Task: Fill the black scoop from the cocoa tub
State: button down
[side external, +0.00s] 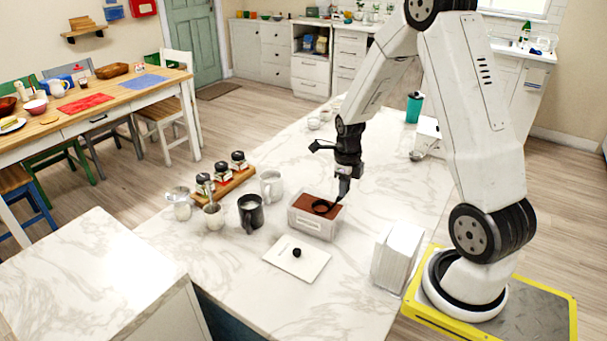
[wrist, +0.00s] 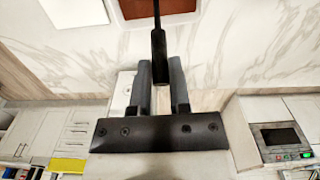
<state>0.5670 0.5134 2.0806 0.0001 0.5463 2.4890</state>
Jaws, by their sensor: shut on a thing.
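The cocoa tub (side external: 313,227) is a pale box, open at the top and full of brown cocoa (side external: 303,200). It stands on the marble counter. The black scoop (side external: 321,207) shows as a dark ring at the cocoa surface inside the tub. Whether cocoa is in its bowl I cannot tell. My gripper (side external: 343,190) is over the tub's right rear edge, shut on the scoop's handle. In the wrist view, the dark handle (wrist: 159,60) runs from between my gripper's fingers (wrist: 160,75) up to the tub (wrist: 122,15) at the top edge.
A white lid with a black knob (side external: 284,261) lies in front of the tub. A black mug (side external: 250,214), a white mug (side external: 271,184), small pitchers and a wooden rack of jars (side external: 226,184) stand to the left. A white block (side external: 398,255) stands at right.

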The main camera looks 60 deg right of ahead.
jog(key=shift+f, duration=1.15)
